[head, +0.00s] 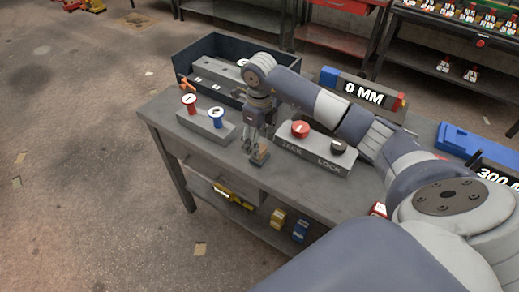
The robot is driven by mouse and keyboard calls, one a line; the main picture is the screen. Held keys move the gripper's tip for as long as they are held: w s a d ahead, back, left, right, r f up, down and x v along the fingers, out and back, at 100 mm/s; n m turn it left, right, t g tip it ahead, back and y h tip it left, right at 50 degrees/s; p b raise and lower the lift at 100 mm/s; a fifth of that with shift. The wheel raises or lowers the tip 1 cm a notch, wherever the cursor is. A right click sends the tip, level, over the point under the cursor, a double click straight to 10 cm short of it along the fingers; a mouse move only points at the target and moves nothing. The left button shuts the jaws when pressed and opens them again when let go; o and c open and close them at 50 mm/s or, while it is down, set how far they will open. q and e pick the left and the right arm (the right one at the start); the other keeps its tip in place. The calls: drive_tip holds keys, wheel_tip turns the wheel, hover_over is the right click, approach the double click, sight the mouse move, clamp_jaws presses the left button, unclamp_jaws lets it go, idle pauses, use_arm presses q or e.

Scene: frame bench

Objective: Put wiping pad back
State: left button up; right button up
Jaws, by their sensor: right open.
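A small block with a brown side and a grey top, which looks like the wiping pad (260,154), is on the grey bench near its front edge. My right gripper (256,146) points down right at the pad. Its fingers are open, and the fingertips are beside or just above the pad; I cannot tell whether they touch it. My left gripper is out of view. No marked resting place for the pad is clearly visible.
A grey block with red and blue knobs (206,122) stands left of the gripper. A JACK/LOCK panel (303,150) is close on its right. A dark open tray (190,57) stands behind. A "0 MM" block (362,90) is at the back right. The lower shelf holds yellow and blue items.

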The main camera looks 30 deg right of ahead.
wheel_tip(320, 180, up, 8)
drive_tip(key=b, duration=0.1)
drive_tip(key=shift+r+b, duration=0.15)
drive_tip(key=shift+b, duration=0.2)
